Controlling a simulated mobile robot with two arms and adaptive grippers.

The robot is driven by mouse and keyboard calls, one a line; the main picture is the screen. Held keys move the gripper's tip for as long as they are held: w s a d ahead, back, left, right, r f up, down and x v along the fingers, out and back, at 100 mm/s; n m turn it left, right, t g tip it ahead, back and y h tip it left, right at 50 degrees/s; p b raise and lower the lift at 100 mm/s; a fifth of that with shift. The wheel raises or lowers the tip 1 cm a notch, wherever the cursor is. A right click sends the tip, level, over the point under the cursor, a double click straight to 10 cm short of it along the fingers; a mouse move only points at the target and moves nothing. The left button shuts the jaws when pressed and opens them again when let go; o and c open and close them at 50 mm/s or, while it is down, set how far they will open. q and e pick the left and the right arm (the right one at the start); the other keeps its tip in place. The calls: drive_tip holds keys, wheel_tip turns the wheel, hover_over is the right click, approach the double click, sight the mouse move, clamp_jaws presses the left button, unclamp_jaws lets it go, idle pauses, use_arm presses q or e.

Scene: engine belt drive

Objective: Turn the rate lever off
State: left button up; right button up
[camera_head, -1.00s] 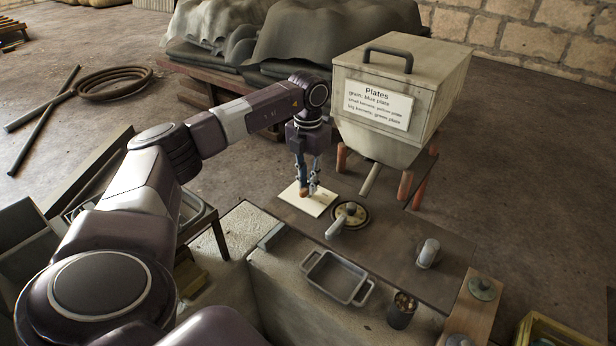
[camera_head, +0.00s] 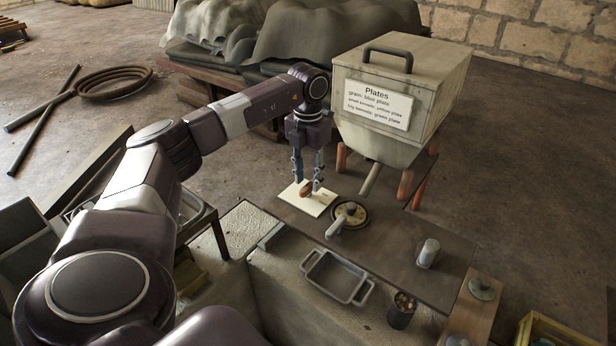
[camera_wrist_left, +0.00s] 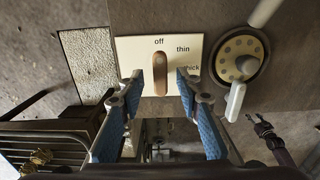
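The rate lever (camera_wrist_left: 160,74) is a small brown wooden handle on a cream plate (camera_wrist_left: 132,48) marked off, thin and thick. In the left wrist view it stands straight, with its upper end just under the word "off". In the head view the lever (camera_head: 305,189) shows below my left gripper (camera_head: 307,182) on the cream plate (camera_head: 318,208). My left gripper is open, with one blue-padded finger on each side of the lever and visible gaps between. No contact shows.
A round brass dial with a pale handle (camera_head: 338,226) sits right of the plate. The Plates hopper (camera_head: 385,95) stands behind on reddish legs. A grey tray (camera_head: 338,278), a metal cup (camera_head: 401,311) and a light cylinder (camera_head: 428,253) are nearer the front.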

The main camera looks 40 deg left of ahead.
sight(308, 186)
use_arm(q)
wheel_tip(308, 186, up, 11)
drive_tip(key=shift+f, duration=0.2)
drive_tip(key=shift+f, duration=0.1)
idle(0.5)
